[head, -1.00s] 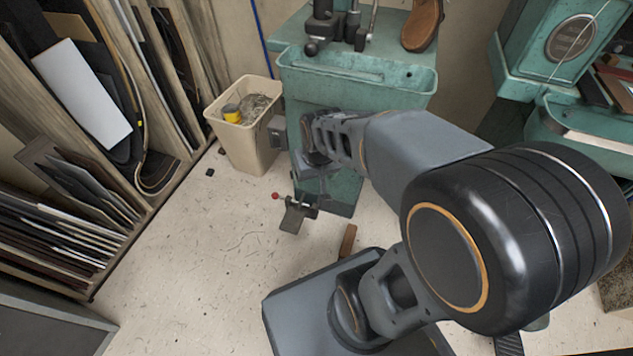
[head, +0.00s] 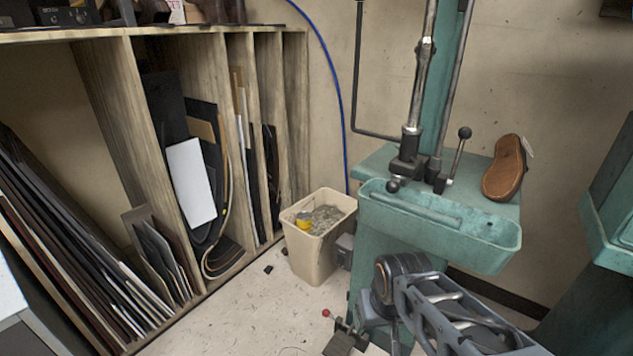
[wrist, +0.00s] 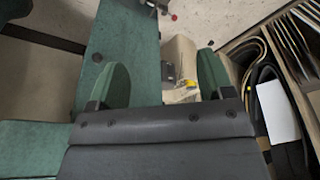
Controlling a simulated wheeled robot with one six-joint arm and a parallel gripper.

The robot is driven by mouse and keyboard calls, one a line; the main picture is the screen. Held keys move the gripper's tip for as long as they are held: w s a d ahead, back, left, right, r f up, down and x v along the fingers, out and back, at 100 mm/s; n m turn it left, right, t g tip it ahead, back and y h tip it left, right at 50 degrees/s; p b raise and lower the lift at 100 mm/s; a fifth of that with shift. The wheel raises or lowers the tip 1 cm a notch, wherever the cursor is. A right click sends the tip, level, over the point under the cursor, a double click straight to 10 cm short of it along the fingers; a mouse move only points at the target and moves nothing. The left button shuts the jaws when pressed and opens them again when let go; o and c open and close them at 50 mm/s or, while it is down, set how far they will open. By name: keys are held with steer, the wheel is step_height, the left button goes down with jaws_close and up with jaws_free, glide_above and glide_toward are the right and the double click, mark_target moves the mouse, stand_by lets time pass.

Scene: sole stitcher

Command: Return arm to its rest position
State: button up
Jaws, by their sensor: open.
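My arm (head: 455,315) shows at the bottom right of the head view, in front of the green machine, with its lower part cut off by the frame edge. My gripper (wrist: 163,76) shows in the wrist view as two green finger pads set wide apart, open. Nothing is held between them; the floor and the beige bin (wrist: 180,58) show through the gap, farther off. I cannot make out the fingers in the head view.
The green stitcher (head: 440,228) has a tray, and a brown shoe (head: 503,172) rests on its top. The bin (head: 318,245) stands left of it. A wooden rack (head: 130,110) with sheets fills the left. Floor between rack and machine is mostly clear.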

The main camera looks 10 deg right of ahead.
steer(key=w+p+v, duration=0.3)
steer(key=p+v, duration=0.8)
steer(key=v, duration=0.1)
steer(key=w+r+p+v, duration=0.1)
steer(key=w+p+v, duration=0.1)
steer(key=p+v, duration=0.9)
steer(key=w+r+p+v, duration=0.1)
steer(key=w+p+v, duration=0.2)
steer(key=p+v, duration=0.8)
steer(key=shift+a+r+t+p, duration=0.15)
steer(key=shift+r+t+p, duration=0.25)
steer(key=shift+r, duration=0.55)
